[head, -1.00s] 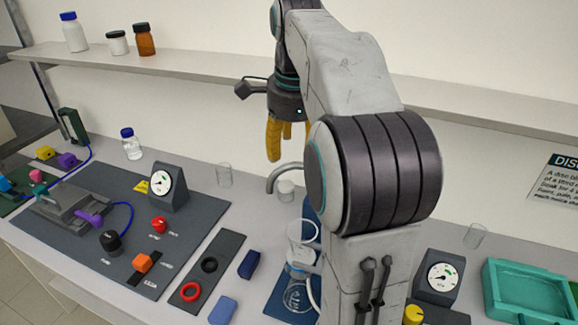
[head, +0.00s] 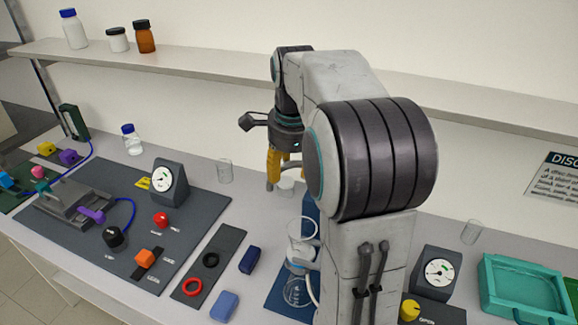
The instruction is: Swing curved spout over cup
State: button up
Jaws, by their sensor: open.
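The curved spout is mostly hidden behind my gripper; a small grey end of it (head: 269,187) shows just below the yellow fingers. A small whitish cup (head: 286,187) stands on the bench right beside that end, partly behind my arm. My gripper (head: 275,172) points down with its yellow fingers open at the spout. Whether the fingers straddle or touch the spout cannot be told.
A clear beaker (head: 225,171) stands left of the spout. A gauge box (head: 168,181) sits on the dark mat farther left. Glassware (head: 301,245) stands close to my arm in front. A shelf (head: 200,66) runs along the wall behind.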

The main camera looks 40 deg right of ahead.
jog(key=shift+c, duration=0.4)
grip_shut()
jog(key=shift+w, duration=0.1)
